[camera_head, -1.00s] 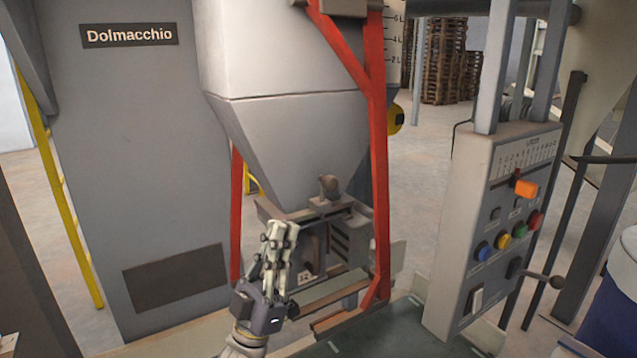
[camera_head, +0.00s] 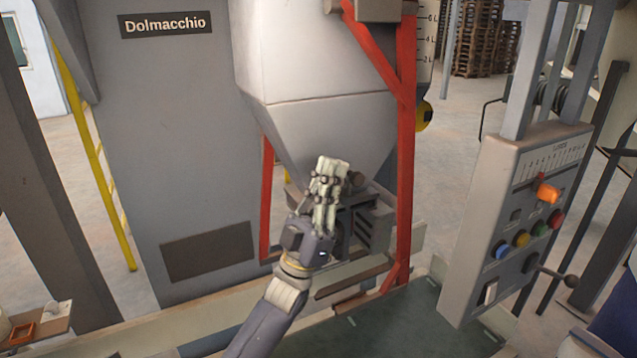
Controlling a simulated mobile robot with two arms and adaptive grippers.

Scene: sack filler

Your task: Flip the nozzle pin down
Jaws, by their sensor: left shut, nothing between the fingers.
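The nozzle assembly (camera_head: 371,222) is a grey block with slots under the hopper cone (camera_head: 335,128). A small brownish knob (camera_head: 356,179), which may be the nozzle pin, shows just right of my fingertips, partly hidden. My left gripper (camera_head: 333,166) is shut and empty. It points up in front of the nozzle assembly and covers its left and middle parts. I cannot tell whether the fingers touch the knob. My right gripper is not in view.
Red frame legs (camera_head: 405,150) stand on both sides of the hopper. A control panel (camera_head: 520,215) with an orange slider, coloured buttons and a ball-ended lever stands at the right. A green surface (camera_head: 390,320) lies below, clear. A grey Dolmacchio cabinet (camera_head: 185,130) stands at the left.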

